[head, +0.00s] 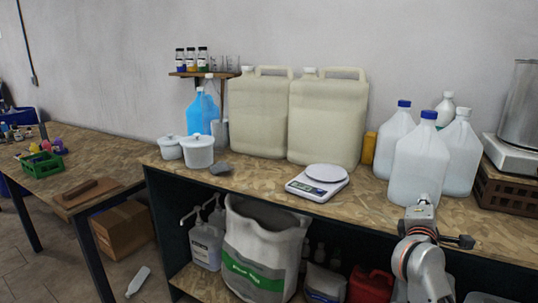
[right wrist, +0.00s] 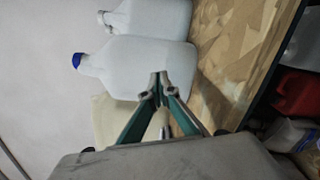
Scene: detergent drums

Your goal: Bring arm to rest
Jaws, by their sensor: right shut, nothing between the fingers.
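My right arm comes up from the bottom right of the head view. Its gripper (head: 424,202) is at the bench's front, in front of the white jugs. In the right wrist view, the green-sided fingers (right wrist: 158,84) meet at their tips with nothing between them. Behind them in that view is a white jug (right wrist: 145,65) with a blue cap; I cannot tell the exact gap. My left gripper does not show.
The bench (head: 365,208) holds several white jugs (head: 420,160), two beige canisters (head: 328,120), a scale (head: 318,182) and white tubs (head: 198,152). A pot (head: 522,105) stands at the right. A large sack (head: 262,255) and a red container (head: 370,287) sit below.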

